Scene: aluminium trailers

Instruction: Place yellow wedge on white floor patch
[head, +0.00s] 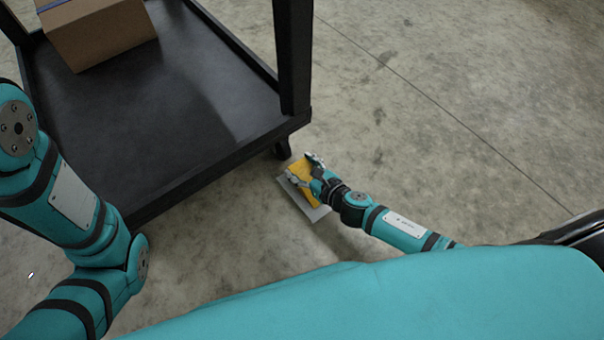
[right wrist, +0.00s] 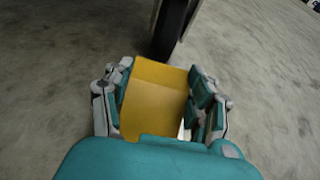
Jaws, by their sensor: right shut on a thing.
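The yellow wedge (head: 301,170) is between the fingers of my right gripper (head: 307,172), low over the floor beside the black cart. In the right wrist view the wedge (right wrist: 155,98) fills the space between both fingers of my right gripper (right wrist: 160,100), which is shut on it. The white floor patch (head: 315,212) lies flat on the concrete under the wedge and gripper, partly hidden by them. I cannot tell whether the wedge touches the patch. My left arm shows at the left, but its gripper is not in view.
A black cart (head: 160,185) stands at the left, with a cardboard box (head: 105,45) on its lower shelf. Its corner post (head: 293,60) and caster (head: 282,149) are close to the patch. The concrete floor (head: 450,90) to the right is clear.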

